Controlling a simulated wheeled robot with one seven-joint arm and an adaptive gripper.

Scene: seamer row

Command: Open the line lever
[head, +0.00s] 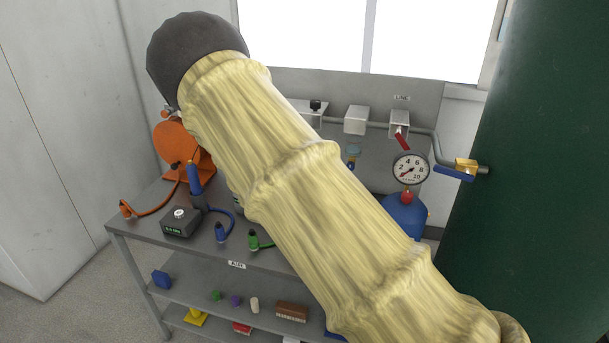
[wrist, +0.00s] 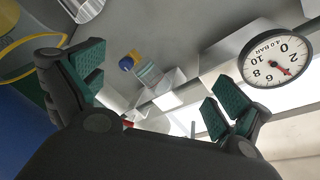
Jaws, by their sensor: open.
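In the head view, a small red lever (head: 402,138) hangs tilted from a grey box (head: 399,120) under a label reading LINE (head: 401,97). A blue lever (head: 454,174) sits on a brass valve (head: 466,166) at the pipe's right end, beside the dark green column. In the wrist view, my gripper (wrist: 155,85) is open and empty, its green-padded fingers wide apart. A bit of red (wrist: 127,124) shows low between the fingers, mostly hidden; I cannot tell whether it is the red lever. In the head view, my gripper is not visible and my cream-sleeved arm covers the middle.
A pressure gauge (head: 411,168) stands on a blue vessel (head: 404,213) below the red lever; the gauge face (wrist: 275,66) is close by my right finger in the wrist view. The bench (head: 150,236) holds an orange reel (head: 178,146), a dark box (head: 180,222) and hoses.

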